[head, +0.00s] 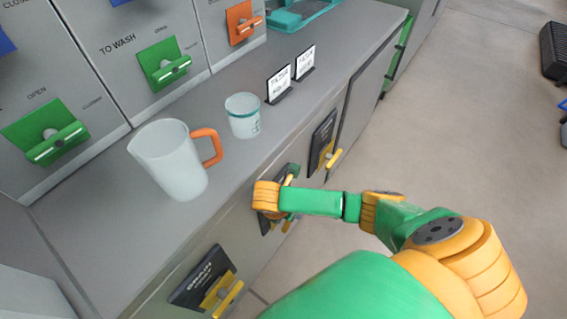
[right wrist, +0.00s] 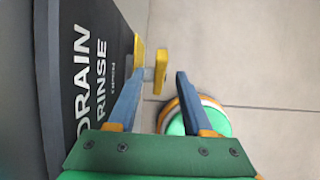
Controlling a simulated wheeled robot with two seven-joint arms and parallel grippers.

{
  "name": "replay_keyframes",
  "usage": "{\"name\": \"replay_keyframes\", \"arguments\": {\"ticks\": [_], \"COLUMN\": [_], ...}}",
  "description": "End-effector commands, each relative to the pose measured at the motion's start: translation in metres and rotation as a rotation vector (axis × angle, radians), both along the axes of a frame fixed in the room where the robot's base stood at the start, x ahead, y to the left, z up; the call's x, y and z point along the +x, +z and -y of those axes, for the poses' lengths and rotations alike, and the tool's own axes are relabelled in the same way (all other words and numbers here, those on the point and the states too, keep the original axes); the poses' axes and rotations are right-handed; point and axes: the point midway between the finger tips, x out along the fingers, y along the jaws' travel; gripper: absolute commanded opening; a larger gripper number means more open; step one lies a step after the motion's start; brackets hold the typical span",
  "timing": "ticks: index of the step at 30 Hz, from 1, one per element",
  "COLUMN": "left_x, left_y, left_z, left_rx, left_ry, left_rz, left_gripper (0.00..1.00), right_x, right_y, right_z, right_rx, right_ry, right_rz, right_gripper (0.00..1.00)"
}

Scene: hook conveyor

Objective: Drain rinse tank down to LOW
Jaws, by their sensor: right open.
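The dark panel lettered "DRAIN RINSE" (right wrist: 90,80), with "OPEN" in smaller print, fills the left of the right wrist view. Its yellow handle (right wrist: 160,72) stands out from the panel on a short grey pin. My right gripper (right wrist: 156,78) is open, its blue fingers on either side of the handle, and I cannot tell whether they touch it. In the head view this panel (head: 291,172) is on the counter's front face, partly hidden by my right gripper (head: 280,200). No tank level marking is readable. My left gripper is out of view.
A frosted jug with an orange handle (head: 172,160) and a clear cup with a teal band (head: 243,115) stand on the counter (head: 110,230). Other drain panels flank mine, left (head: 195,283) and right (head: 322,140).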

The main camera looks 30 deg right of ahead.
Motion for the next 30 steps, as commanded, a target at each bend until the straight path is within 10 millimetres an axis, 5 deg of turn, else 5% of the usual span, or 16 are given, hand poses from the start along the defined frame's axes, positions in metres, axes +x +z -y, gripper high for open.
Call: {"name": "replay_keyframes", "arguments": {"ticks": [10, 20, 26, 30], "left_x": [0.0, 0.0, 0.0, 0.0], "left_y": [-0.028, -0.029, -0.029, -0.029], "left_z": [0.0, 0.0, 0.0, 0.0], "left_rx": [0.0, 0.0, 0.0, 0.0], "left_ry": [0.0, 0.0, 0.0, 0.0], "left_rz": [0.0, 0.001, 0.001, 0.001], "left_gripper": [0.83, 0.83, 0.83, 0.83], "right_x": [0.008, 0.01, 0.01, 0.01], "right_y": [-0.058, -0.065, -0.065, -0.065], "right_z": [0.022, 0.026, 0.026, 0.026], "right_rx": [0.001, 0.001, 0.001, 0.001], "right_ry": [-0.003, -0.001, -0.001, -0.001], "right_rz": [0.0, 0.001, 0.001, 0.001], "right_gripper": [0.5, 0.5, 0.01, 0.0]}}
